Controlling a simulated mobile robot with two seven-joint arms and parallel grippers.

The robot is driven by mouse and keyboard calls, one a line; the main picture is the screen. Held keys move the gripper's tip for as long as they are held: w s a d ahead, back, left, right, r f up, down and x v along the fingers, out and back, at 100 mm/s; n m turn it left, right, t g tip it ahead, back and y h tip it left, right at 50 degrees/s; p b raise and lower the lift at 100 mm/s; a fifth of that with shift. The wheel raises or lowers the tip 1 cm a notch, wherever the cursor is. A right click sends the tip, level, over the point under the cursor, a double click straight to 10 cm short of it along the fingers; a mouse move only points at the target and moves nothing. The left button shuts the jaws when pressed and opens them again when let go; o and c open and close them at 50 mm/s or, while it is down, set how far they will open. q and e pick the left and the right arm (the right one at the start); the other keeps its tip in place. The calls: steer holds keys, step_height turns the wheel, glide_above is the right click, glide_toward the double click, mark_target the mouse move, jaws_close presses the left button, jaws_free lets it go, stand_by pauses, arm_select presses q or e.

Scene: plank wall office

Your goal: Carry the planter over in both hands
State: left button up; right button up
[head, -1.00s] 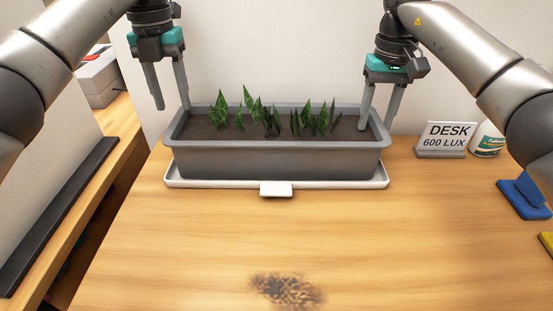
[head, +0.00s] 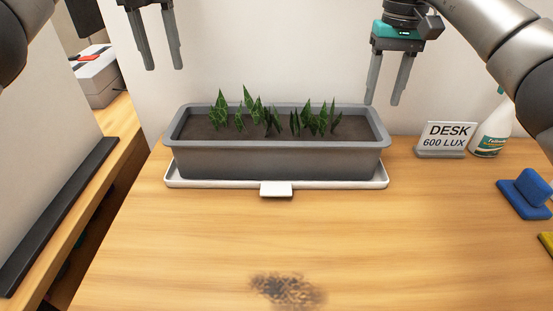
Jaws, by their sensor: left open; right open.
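The planter (head: 276,160) is a long grey trough with dark soil and several green leafy plants. It sits level on a white tray (head: 178,182) at the back of the wooden desk, in the middle of the head view. My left gripper (head: 165,68) is open and empty, above and apart from the planter's left end. My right gripper (head: 381,103) is open and empty, above the planter's right end and apart from its rim. Nothing hides the planter.
A desk sign (head: 446,140) and a white bottle (head: 493,132) stand right of the planter. A blue object (head: 525,194) lies at the right edge, with a yellow item (head: 547,240) below it. A dark mark (head: 287,290) shows at the front. The desk (head: 200,240) before the tray is clear.

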step_height(320, 180, up, 6)
steer(key=shift+r, duration=0.15)
steer(key=shift+s, duration=0.1)
stand_by(0.5)
